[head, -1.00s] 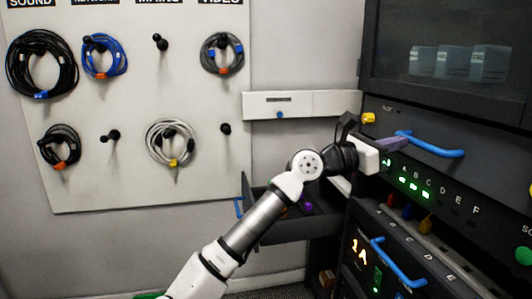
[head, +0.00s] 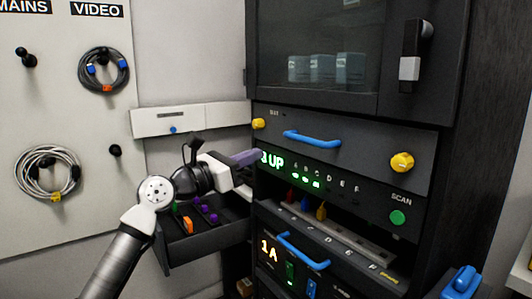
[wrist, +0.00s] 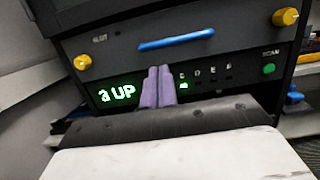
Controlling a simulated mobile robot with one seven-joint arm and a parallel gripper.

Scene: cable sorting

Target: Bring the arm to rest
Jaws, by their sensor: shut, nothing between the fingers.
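My gripper (head: 246,158) is at the end of my raised arm in the head view, in front of the black rack's display panel (head: 342,187). Its purple fingers are shut together with nothing between them. They also show in the wrist view (wrist: 158,88), in front of the panel with green lit text reading "UP". Whether the fingertips touch the panel I cannot tell. My forearm comes up from the lower left, over the open dark drawer (head: 205,240).
The drawer holds orange, purple and green pieces. Blue handles (head: 312,138), yellow knobs (head: 402,162) and a green scan button (head: 398,217) stick out of the rack. Coiled cables (head: 103,70) hang on the white pegboard at left. A white box (head: 190,119) is on the back wall.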

